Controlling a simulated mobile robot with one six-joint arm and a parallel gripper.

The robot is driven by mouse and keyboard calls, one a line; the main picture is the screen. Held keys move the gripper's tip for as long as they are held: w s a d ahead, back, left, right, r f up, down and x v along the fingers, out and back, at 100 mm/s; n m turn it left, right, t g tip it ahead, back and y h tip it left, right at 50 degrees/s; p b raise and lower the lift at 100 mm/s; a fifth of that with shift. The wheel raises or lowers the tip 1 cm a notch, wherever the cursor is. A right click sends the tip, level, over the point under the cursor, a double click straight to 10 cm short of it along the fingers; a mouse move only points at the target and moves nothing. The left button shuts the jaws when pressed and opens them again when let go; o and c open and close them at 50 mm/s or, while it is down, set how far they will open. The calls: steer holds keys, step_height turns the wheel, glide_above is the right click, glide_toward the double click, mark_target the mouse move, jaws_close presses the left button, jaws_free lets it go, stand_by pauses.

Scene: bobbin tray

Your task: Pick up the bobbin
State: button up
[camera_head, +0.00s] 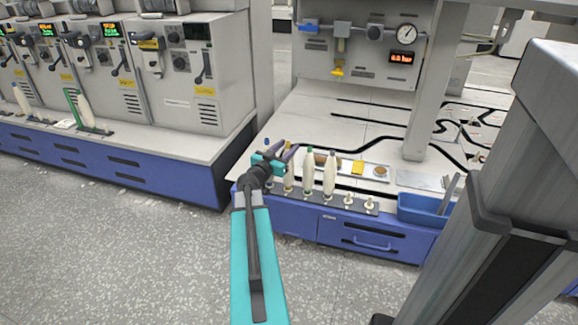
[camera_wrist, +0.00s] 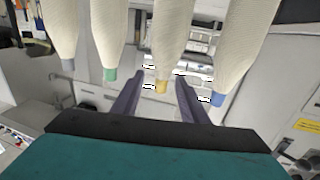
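Several cream bobbins stand upright in a row on a dark peg rail (camera_head: 340,201) at the front of the bench. The yellow-tipped bobbin (camera_head: 289,178) is next to the green-tipped bobbin (camera_head: 308,175) and grey-tipped bobbin (camera_head: 329,177). A blue tip (camera_head: 267,143) shows behind my gripper (camera_head: 287,152). The wrist view looks inverted, with the bobbins hanging from the top. There my gripper (camera_wrist: 159,76) is open, and the yellow-tipped bobbin (camera_wrist: 169,45) lines up between its purple fingers. I cannot tell whether they touch it.
Empty pegs (camera_head: 359,202) continue the rail to the right. A blue bin (camera_head: 421,210) stands further right, near a grey post (camera_head: 425,90). Machines (camera_head: 190,75) stand at the left.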

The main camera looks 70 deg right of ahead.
stand_by(0.3)
steer(key=d, duration=0.3)
steer(key=d+b, duration=0.1)
steer(key=d, duration=0.1)
steer(key=shift+s, duration=0.3)
steer(key=shift+c, duration=0.2)
jaws_close()
